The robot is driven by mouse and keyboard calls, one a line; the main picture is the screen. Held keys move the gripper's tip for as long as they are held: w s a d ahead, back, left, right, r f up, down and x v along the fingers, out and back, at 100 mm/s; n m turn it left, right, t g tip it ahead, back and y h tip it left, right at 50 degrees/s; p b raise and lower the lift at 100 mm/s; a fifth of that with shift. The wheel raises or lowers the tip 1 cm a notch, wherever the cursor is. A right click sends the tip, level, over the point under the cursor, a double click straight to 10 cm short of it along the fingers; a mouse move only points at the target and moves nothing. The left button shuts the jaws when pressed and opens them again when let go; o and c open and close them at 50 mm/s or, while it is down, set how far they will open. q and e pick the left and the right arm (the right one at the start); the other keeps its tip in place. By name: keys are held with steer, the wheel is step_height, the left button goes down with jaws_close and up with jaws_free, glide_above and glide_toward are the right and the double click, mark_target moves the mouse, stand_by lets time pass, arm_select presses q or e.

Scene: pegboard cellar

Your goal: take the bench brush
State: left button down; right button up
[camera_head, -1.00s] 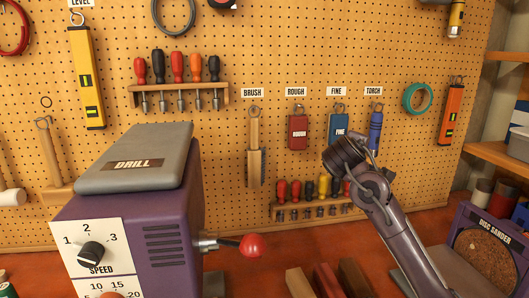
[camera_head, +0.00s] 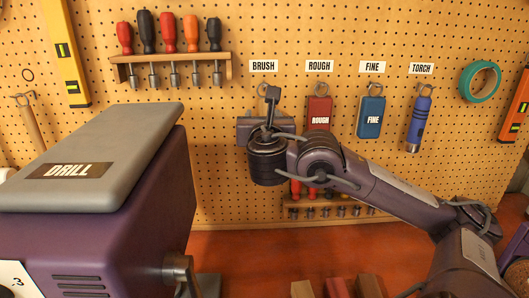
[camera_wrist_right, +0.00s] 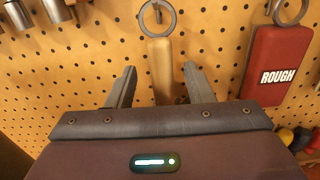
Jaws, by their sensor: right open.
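The bench brush (camera_wrist_right: 161,62) hangs on the pegboard by a metal ring. In the right wrist view its pale wooden handle stands upright between the fingers of my right gripper (camera_wrist_right: 160,75). The fingers are open, one on each side of the handle, with a gap on both sides. The lower part of the brush is hidden behind the gripper body. In the head view my right gripper (camera_head: 270,104) is in front of the brush, below the BRUSH label (camera_head: 263,66), and hides nearly all of it. My left gripper is not in view.
A red ROUGH block (camera_head: 319,112) hangs close right of the brush, then a blue FINE block (camera_head: 370,116) and a blue torch (camera_head: 419,122). A screwdriver rack (camera_head: 172,62) is up left. The purple drill (camera_head: 110,230) stands at front left.

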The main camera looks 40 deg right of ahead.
steer(key=shift+x, duration=1.15)
steer(key=shift+w+d, duration=0.15)
steer(key=shift+d, duration=0.1)
steer(key=shift+c, duration=1.1)
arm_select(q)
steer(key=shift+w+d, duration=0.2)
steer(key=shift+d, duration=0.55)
arm_select(e)
jaws_close()
